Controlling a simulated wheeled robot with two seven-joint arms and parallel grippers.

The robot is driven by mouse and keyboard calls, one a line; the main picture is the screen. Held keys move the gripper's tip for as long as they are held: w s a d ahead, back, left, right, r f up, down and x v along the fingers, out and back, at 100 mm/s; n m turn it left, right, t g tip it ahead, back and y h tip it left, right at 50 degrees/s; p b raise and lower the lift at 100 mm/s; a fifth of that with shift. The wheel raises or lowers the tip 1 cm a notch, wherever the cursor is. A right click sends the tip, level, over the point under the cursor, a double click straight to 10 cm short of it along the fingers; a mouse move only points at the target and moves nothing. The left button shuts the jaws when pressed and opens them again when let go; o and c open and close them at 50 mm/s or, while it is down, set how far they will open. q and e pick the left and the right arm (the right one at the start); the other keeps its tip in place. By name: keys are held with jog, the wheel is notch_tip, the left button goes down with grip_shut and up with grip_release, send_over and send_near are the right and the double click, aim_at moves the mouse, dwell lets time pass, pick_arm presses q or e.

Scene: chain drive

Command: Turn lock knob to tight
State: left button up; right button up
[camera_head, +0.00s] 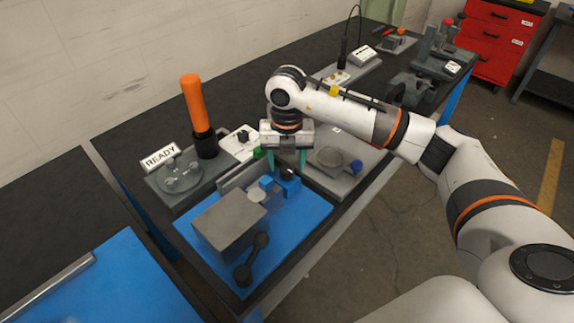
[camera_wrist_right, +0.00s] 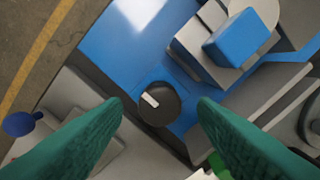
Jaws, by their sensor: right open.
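The lock knob (camera_wrist_right: 158,103) is round and black with a white pointer mark, on a blue base at the middle of the right wrist view. The pointer is slanted, running from upper left to lower right. In the head view the dark knob (camera_head: 287,174) shows small on a blue block, partly crowded by my fingers. My right gripper (camera_head: 288,163) points down over it, with green fingers open. In the right wrist view the fingertips lie on either side of the knob, with gaps, and nothing is held. I cannot tell the exact height. My left gripper is not in view.
A blue plate (camera_head: 318,212) carries a grey box (camera_head: 228,222) and a black crank handle (camera_head: 250,262). An orange-handled tool (camera_head: 195,105) and a READY sign (camera_head: 160,156) stand to the left.

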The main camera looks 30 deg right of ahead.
aim_at(287, 169)
notch_tip(287, 169, up, 10)
jog(key=b, duration=0.1)
jog(key=shift+r, duration=0.2)
jog(key=shift+f, duration=0.1)
dwell(0.4)
